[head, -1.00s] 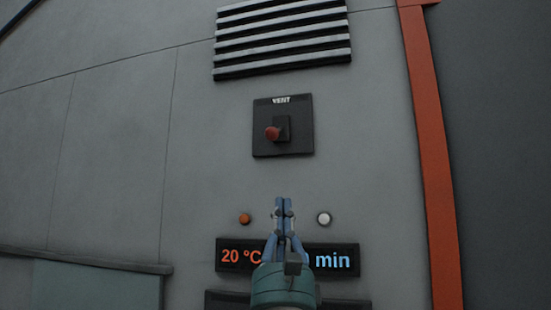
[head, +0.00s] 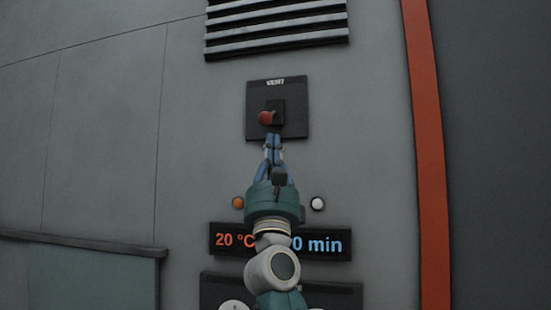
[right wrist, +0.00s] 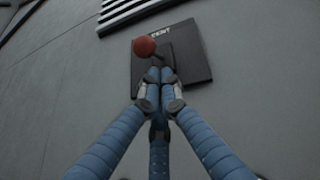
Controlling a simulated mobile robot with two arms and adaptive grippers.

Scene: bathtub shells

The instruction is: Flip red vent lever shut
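The vent lever has a red knob (head: 267,117) on a dark square plate (head: 293,92) marked VENT, fixed to the grey wall. In the right wrist view the red knob (right wrist: 144,46) stands out from the plate (right wrist: 196,60), just beyond my fingertips. My right gripper (head: 273,140) is just below the knob, pointing up at it. Its blue fingers (right wrist: 158,82) are closed together with nothing seen between them. Whether the fingertips touch the lever I cannot tell. My left gripper is not in view.
A slatted vent grille (head: 277,27) is above the plate. Below are an orange button (head: 238,202), a white button (head: 317,203) and a display (head: 325,244), partly hidden by my right arm. An orange strip (head: 425,150) runs down the right. The wall between is bare.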

